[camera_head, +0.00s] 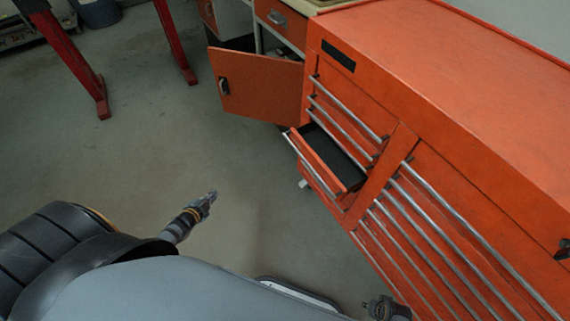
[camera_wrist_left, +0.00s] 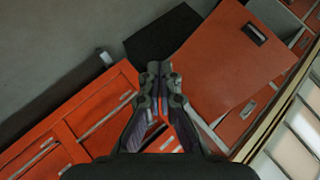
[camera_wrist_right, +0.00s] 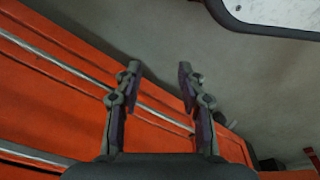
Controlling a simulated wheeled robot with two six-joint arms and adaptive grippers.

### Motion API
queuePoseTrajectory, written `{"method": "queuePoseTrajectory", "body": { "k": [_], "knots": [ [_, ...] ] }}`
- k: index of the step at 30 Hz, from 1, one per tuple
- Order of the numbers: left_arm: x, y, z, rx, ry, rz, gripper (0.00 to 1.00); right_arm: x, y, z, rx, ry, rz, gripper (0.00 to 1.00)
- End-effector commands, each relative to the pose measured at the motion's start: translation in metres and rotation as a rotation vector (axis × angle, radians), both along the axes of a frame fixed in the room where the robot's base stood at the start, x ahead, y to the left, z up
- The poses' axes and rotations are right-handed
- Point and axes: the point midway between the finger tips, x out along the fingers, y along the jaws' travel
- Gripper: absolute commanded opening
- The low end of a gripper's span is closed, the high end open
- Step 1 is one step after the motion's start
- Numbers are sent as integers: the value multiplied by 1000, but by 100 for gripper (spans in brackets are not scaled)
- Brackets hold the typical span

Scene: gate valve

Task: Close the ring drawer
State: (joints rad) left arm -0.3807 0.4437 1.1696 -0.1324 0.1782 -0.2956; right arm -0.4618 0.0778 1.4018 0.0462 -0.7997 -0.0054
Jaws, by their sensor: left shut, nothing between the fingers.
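An orange drawer (camera_head: 318,160) stands pulled out of the tool chest (camera_head: 460,75), with its dark inside showing and a metal bar handle along its front. It is the one open drawer in the chest in the head view. My left gripper (camera_head: 212,194) is shut and empty, over the floor to the left of the drawer and apart from it. Its closed fingers also show in the left wrist view (camera_wrist_left: 160,72). My right gripper (camera_wrist_right: 157,72) is open and empty in the right wrist view, in front of orange drawer fronts with metal bars.
An orange cabinet door (camera_head: 256,85) hangs open left of the chest, beyond the drawer. Red stand legs (camera_head: 75,60) are at the upper left. Other chest drawers with long bar handles (camera_head: 440,235) look shut. The grey floor (camera_head: 150,130) left of the chest is clear.

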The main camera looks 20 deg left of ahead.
Motion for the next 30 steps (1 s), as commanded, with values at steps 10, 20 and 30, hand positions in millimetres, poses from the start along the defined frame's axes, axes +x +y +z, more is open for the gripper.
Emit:
{"method": "queuePoseTrajectory", "body": {
  "k": [10,20,30],
  "knots": [
    [90,-124,127,436,-676,-812,0,45,34,50,63,-41,38,40],
    [88,-150,149,473,-759,-904,0,44,39,67,75,-57,45,40],
    [131,-183,149,472,-763,-896,0,54,53,29,135,-233,41,40]
  ]
}}
